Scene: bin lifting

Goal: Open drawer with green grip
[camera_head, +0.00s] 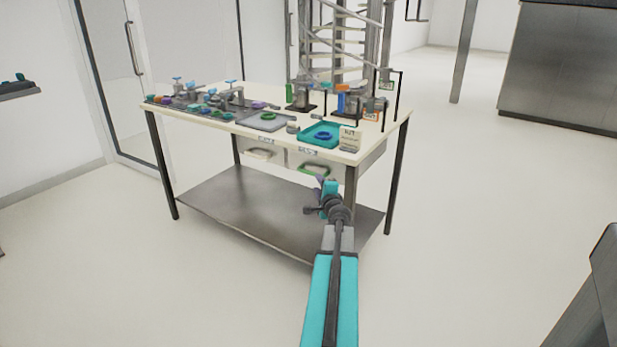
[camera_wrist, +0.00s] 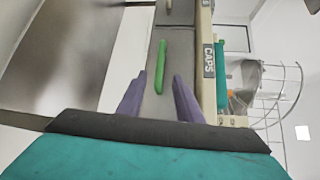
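The drawer with the green grip (camera_head: 313,169) is under the right part of the tabletop, and its front looks flush with the table. In the wrist view the green grip (camera_wrist: 160,67) stands upright in the picture on the grey drawer front (camera_wrist: 180,60), beside a label reading "CAPS". My gripper (camera_wrist: 158,92) has its two purple fingers apart, with the lower end of the grip showing between them. I cannot tell whether the fingers reach the grip. In the head view my gripper (camera_head: 322,184) is just in front of the drawer, partly hidden by my arm.
A second drawer with a pale grip (camera_head: 260,154) is to the left. The table (camera_head: 215,124) carries trays, a teal tray (camera_head: 336,143), and several small parts. A metal lower shelf (camera_head: 240,205) and table legs are below. The floor in front is clear.

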